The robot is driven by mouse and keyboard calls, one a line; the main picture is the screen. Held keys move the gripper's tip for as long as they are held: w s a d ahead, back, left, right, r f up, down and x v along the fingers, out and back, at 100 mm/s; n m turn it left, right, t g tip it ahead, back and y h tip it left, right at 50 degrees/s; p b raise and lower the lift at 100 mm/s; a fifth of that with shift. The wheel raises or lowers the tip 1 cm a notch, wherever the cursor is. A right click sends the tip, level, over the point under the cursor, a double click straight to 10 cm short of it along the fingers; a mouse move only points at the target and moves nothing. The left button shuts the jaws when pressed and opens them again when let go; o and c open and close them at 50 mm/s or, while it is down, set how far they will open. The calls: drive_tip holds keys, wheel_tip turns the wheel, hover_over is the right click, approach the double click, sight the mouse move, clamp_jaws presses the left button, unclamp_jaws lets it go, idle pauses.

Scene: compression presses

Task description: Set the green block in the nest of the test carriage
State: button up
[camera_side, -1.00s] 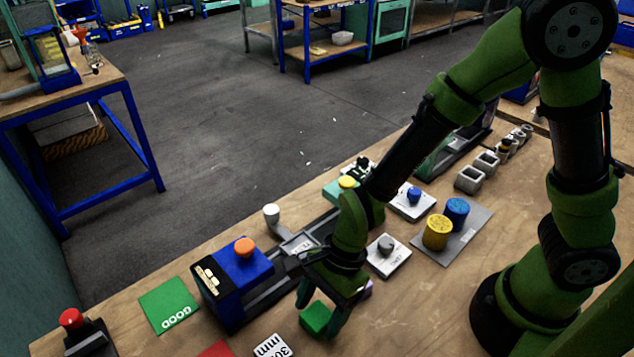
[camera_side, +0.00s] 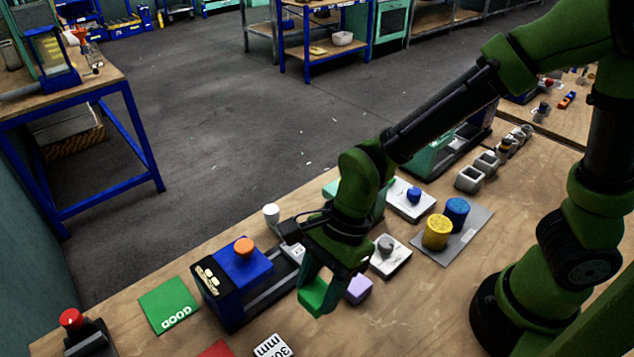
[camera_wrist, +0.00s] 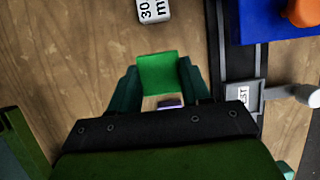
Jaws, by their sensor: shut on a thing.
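The green block (camera_side: 313,297) is held between the fingers of my gripper (camera_side: 323,288), which is shut on it. In the wrist view the green block (camera_wrist: 158,74) sits between my two dark green fingertips, above the wooden bench. The test carriage (camera_wrist: 246,96) is a grey piece on a dark rail, to the right of the block in the wrist view. In the side view my gripper and wrist hide much of the carriage.
A blue press body (camera_side: 236,280) with an orange knob stands left of my gripper. A purple block (camera_side: 358,289) lies just right of the held block. A white-knobbed lever (camera_side: 271,214) stands behind. A green "GOOD" mat (camera_side: 168,304) lies at the left.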

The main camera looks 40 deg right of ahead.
drive_tip(key=shift+w+d+r, duration=0.15)
drive_tip(key=shift+r, duration=0.4)
drive_tip(key=shift+w+d+r, duration=0.15)
drive_tip(key=shift+r, duration=0.35)
drive_tip(key=w+d, duration=0.7)
drive_tip(key=w, duration=0.5)
drive_tip(key=shift+w+r, duration=0.2)
drive_tip(key=shift+r, duration=0.1)
drive_tip(key=shift+d, duration=0.1)
drive_tip(key=shift+f, duration=2.95)
drive_tip(key=shift+f, duration=0.75)
drive_tip(key=o, duration=1.1)
